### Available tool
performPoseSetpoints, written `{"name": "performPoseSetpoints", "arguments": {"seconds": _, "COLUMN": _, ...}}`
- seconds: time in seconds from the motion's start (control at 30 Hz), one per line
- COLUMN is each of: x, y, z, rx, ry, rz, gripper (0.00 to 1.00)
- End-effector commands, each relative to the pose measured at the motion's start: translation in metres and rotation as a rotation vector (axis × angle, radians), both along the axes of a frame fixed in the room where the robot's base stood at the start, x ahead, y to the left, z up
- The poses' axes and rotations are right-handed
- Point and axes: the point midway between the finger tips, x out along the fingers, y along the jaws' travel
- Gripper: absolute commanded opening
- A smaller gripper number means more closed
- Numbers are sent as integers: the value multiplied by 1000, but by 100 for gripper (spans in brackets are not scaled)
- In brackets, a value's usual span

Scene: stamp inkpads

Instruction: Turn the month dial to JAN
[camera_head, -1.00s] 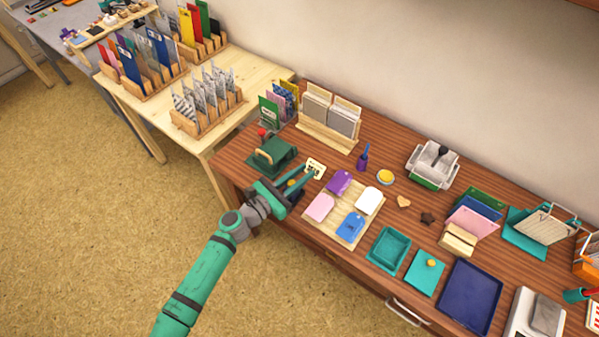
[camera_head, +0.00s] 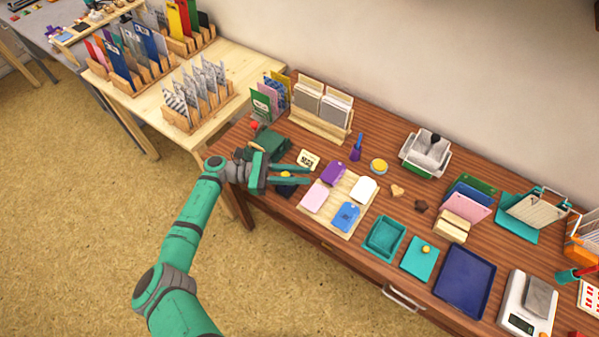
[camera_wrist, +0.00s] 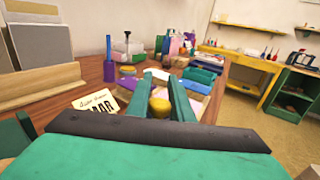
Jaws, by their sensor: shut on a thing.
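A yellow knob (camera_head: 286,174) on a small dark base sits near the table's left front, partly hidden by my fingers. In the wrist view the yellow knob (camera_wrist: 158,104) stands between the two green fingers. My gripper (camera_head: 300,175) is shut on this knob from the left, low over the table, its fingers pointing right; it also shows in the wrist view (camera_wrist: 165,85). No dial marking is legible.
A dark green device (camera_head: 270,143) stands close behind my gripper. A wooden board (camera_head: 350,203) with several coloured pads lies just right of the fingertips. A wooden card rack (camera_head: 318,126) stands at the back.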

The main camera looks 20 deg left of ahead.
Motion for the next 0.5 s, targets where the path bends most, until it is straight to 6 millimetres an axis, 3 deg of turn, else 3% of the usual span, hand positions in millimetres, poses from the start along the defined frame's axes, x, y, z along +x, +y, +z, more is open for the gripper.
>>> {"name": "performPoseSetpoints", "arguments": {"seconds": 0.5, "x": -4, "y": -1, "z": 0, "rx": 2, "ry": 0, "rz": -108, "gripper": 0}}
